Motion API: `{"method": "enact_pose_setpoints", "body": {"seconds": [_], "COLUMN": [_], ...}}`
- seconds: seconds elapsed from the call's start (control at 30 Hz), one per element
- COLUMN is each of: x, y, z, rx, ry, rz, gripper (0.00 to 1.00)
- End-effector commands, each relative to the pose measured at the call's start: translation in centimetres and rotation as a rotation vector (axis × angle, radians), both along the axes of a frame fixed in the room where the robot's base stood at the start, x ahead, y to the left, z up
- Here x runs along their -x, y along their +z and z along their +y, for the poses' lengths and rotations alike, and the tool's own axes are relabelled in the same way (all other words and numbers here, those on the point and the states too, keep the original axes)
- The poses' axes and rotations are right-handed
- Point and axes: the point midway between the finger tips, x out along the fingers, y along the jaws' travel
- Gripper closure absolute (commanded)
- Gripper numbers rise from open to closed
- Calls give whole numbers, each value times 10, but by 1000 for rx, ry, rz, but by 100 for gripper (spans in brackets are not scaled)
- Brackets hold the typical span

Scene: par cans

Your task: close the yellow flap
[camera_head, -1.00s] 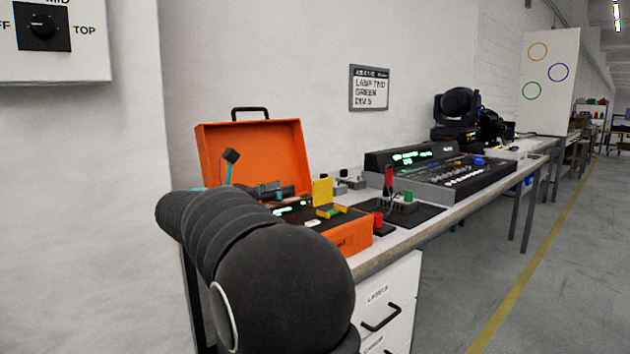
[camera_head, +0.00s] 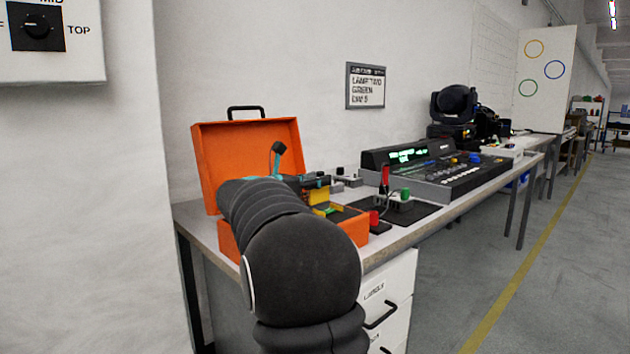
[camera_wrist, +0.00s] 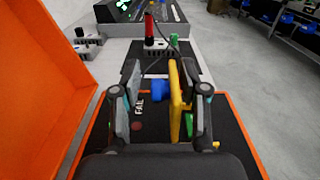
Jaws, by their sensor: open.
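The yellow flap (camera_wrist: 177,92) stands upright in the wrist view, over the dark panel of the orange case (camera_wrist: 238,130). My gripper (camera_wrist: 158,80) is open, with one finger on each side of the flap. The flap is close to the right finger; I cannot tell whether they touch. A blue part (camera_wrist: 157,88) and a green part (camera_wrist: 189,124) show near the flap. In the head view, the flap (camera_head: 319,197) is partly hidden by my gripper (camera_head: 312,182), and my arm covers much of the case (camera_head: 350,229).
The orange lid (camera_head: 250,155) stands open, and its wall fills the left of the wrist view. Beyond the case are a red button (camera_head: 374,218), a small box with a green knob (camera_head: 404,201) and a lighting console (camera_head: 440,172) on the bench.

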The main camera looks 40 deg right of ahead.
Motion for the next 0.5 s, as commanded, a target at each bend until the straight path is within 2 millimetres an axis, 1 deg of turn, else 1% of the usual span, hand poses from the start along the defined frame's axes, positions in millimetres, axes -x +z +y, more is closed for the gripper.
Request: {"method": "enact_pose_setpoints", "body": {"seconds": [0.13,0.17,0.2,0.27,0.3,0.33,0.5], "x": [0,0,0,0,0,0,0], "y": [0,0,0,0,0,0,0], "z": [0,0,0,0,0,0,0], "rx": [0,0,0,0,0,0,0], "ry": [0,0,0,0,0,0,0], "rz": [0,0,0,0,0,0,-1], "gripper": [56,61,71,86,96,100,100]}}
